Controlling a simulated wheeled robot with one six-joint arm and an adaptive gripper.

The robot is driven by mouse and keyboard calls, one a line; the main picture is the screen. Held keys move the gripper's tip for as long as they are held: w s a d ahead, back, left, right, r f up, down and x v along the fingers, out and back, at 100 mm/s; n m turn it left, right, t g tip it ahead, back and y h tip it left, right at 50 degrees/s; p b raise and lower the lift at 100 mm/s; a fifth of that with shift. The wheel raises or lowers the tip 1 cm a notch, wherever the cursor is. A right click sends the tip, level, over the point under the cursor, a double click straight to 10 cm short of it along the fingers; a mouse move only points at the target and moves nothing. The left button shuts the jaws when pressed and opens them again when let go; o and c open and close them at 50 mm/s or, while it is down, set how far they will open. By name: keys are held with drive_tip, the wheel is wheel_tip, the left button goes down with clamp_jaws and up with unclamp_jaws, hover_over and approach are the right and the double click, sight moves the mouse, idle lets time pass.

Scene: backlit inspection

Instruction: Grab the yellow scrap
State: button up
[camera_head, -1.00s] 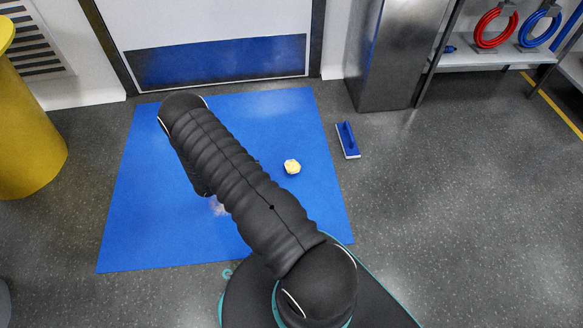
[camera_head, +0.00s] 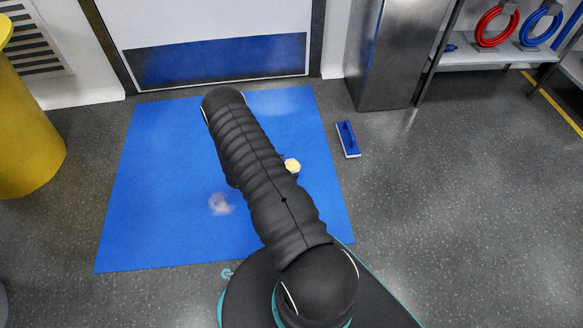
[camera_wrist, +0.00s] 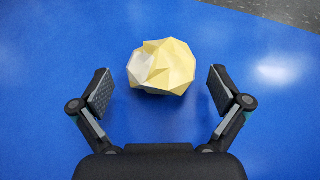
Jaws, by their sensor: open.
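The yellow scrap (camera_head: 292,165) is a small, faceted, crumpled lump on the blue mat (camera_head: 160,190), just right of my arm in the head view. In the wrist view the yellow scrap (camera_wrist: 163,66) shows pale yellow with a whiter patch on its left side. My gripper (camera_wrist: 160,92) is open and empty, its two padded fingers spread wide. The scrap lies ahead of the fingers, roughly centred between them, with clear gaps on both sides.
A blue-and-white scrubbing pad (camera_head: 348,139) lies on the grey floor right of the mat. A yellow bin (camera_head: 25,120) stands at the left. A steel cabinet (camera_head: 395,60) and a shelf (camera_head: 490,57) stand at the back right. A pale smudge (camera_head: 220,204) marks the mat.

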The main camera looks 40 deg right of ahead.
drive_tip(key=shift+x, duration=1)
drive_tip(key=c, duration=0.9)
drive_tip(key=shift+o, duration=0.2)
